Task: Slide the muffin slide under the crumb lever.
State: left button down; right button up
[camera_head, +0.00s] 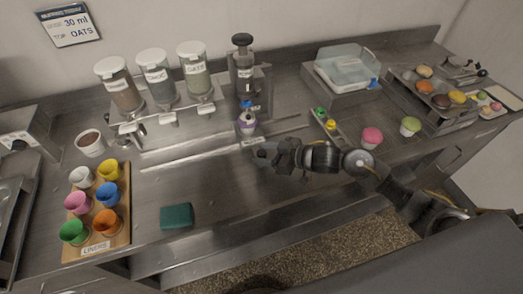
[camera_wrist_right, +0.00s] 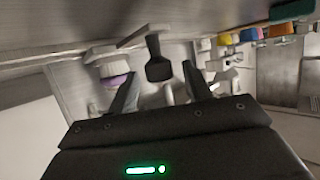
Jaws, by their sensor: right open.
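The muffin slide carries a purple-cupped muffin (camera_head: 247,122) and a white label (camera_head: 253,142), at the front of the crumb dispenser (camera_head: 243,72). A blue part (camera_head: 247,104), perhaps the crumb lever, shows just above and behind the muffin. My right gripper (camera_head: 258,152) reaches in from the right, close to the label. In the right wrist view its fingers (camera_wrist_right: 160,70) are open, one on each side of a black knob (camera_wrist_right: 157,58); I cannot tell whether they touch it. The purple cup (camera_wrist_right: 115,80) shows to the left there. My left gripper is not in view.
Pale rails (camera_head: 205,156) run along the counter on both sides of the muffin. Three topping jars (camera_head: 157,78) stand behind left. A liner board (camera_head: 122,238) and green sponge (camera_head: 176,216) lie front left. A pink muffin (camera_head: 372,137) and green muffin (camera_head: 410,126) stand right.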

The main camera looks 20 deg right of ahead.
jog(key=shift+w+a+f, duration=0.3)
jog(key=shift+w+a, duration=0.05)
jog(key=shift+a, duration=0.15)
grip_shut()
